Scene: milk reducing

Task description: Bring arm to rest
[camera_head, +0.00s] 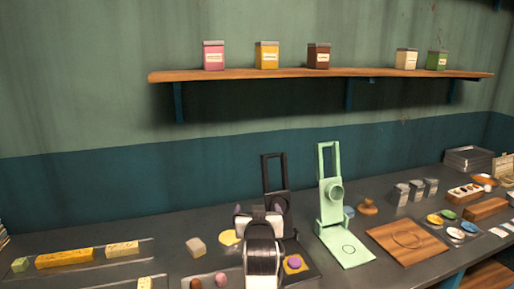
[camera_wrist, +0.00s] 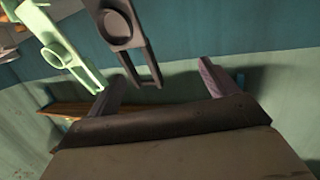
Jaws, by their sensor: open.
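My gripper (camera_head: 259,210) is at the lower middle of the head view, above the counter and in front of the black stand (camera_head: 275,178). In the wrist view, my gripper (camera_wrist: 156,88) shows two spread fingers with nothing between them. The wrist picture looks upside down. The black stand (camera_wrist: 118,28) hangs from its top edge, with the mint green stand (camera_wrist: 58,48) at its left. My arm hides part of the counter and the lower part of the black stand in the head view.
The mint green press-like stand (camera_head: 332,195) stands right of my gripper. A wooden board (camera_head: 385,245), metal tins (camera_head: 416,188) and a paint-like tray are farther right. Yellow blocks (camera_head: 65,258) lie at left. A wall shelf (camera_head: 330,73) carries several coloured boxes above.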

